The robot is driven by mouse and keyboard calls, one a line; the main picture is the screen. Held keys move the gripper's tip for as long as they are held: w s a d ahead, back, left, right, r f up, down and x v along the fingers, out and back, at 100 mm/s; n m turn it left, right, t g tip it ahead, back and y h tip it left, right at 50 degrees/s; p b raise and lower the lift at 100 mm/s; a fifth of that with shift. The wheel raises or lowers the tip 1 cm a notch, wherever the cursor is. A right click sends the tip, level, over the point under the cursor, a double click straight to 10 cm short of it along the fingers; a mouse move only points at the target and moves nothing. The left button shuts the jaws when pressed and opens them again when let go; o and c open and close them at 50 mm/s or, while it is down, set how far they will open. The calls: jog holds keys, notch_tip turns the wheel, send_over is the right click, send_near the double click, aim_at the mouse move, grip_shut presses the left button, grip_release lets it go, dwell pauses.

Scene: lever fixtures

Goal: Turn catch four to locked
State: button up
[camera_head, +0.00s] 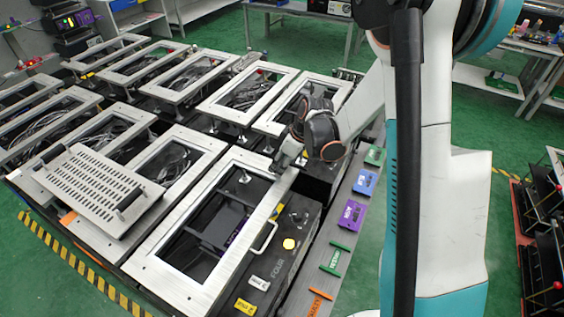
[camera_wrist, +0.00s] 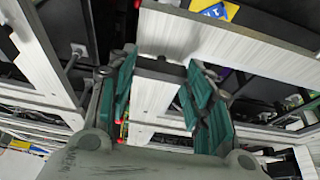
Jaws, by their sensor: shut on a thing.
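In the head view, the black fixture box marked FOUR (camera_head: 278,268) stands at front centre, beside a silver rectangular frame (camera_head: 185,280). My gripper (camera_head: 280,166) is at the far right corner of that frame. In the wrist view, the two teal fingers of my gripper (camera_wrist: 163,88) stand on either side of a short dark grey bar (camera_wrist: 160,67). The gripper is shut on this bar, which looks like the catch's lever. The head view does not show the grip clearly, and the catch's locked or unlocked position cannot be told.
Several other silver frames (camera_head: 248,92) fill the bench to the left and behind. Purple (camera_head: 351,214) and blue (camera_head: 365,181) labelled blocks lie to the right. Green floor is open beyond the striped edge.

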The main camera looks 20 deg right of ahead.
jog(key=m+b, duration=0.1)
jog(key=m, duration=0.1)
jog(key=m+t+h, duration=0.1)
jog(key=shift+s+a+f+m+b, duration=0.1)
jog(key=shift+s+a+m+b, duration=0.1)
jog(key=shift+m+b, duration=0.2)
jog(key=m+h+b, duration=0.1)
jog(key=m, duration=0.1)
jog(key=m+h, duration=0.1)
jog(key=m, duration=0.2)
jog(key=shift+a+b, duration=0.2)
jog(key=shift+b, duration=0.15)
jog(key=m+h+b, duration=0.1)
jog(key=m+h, duration=0.1)
jog(key=m, duration=0.3)
jog(key=shift+w+a, duration=0.1)
jog(key=shift+w+a+m+g+h+b, duration=0.1)
jog(key=shift+m+g+h+b, duration=0.4)
jog(key=shift+m, duration=1.6)
jog(key=o, duration=1)
jog(key=shift+o, duration=0.2)
